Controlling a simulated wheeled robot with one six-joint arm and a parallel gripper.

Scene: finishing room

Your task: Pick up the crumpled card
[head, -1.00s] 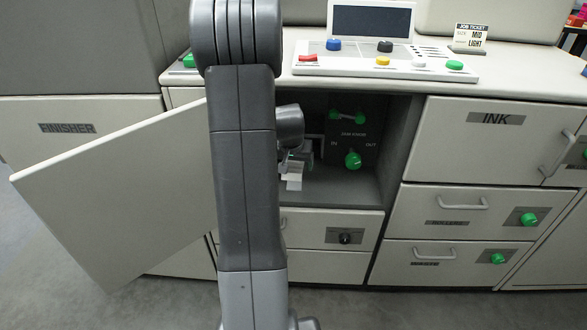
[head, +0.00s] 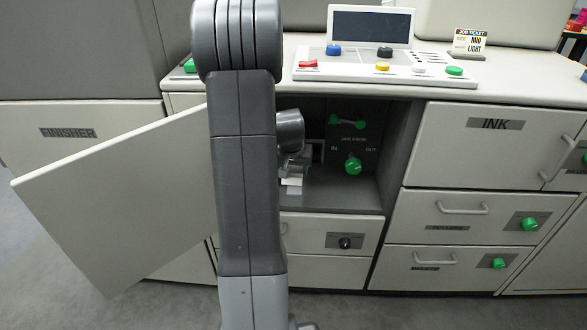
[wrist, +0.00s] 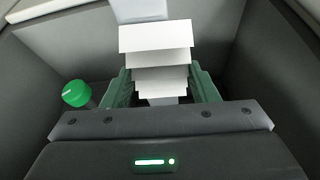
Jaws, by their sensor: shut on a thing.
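The crumpled card (wrist: 158,57) is white with several stepped folds. In the wrist view it stands between the two green fingers of my gripper (wrist: 161,88), which are shut on it. In the head view a small white part of the card (head: 292,182) shows low in the open compartment (head: 345,192). My gripper (head: 298,166) is inside that compartment, mostly hidden behind my arm. I cannot tell whether the card touches the compartment floor.
The open door (head: 110,200) stands out at the left. Green knobs (head: 352,166) are on the compartment's back wall, and one green knob (wrist: 76,93) is left of my gripper. A control panel (head: 385,66) sits on the counter above. The INK drawer (head: 480,145) is at right.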

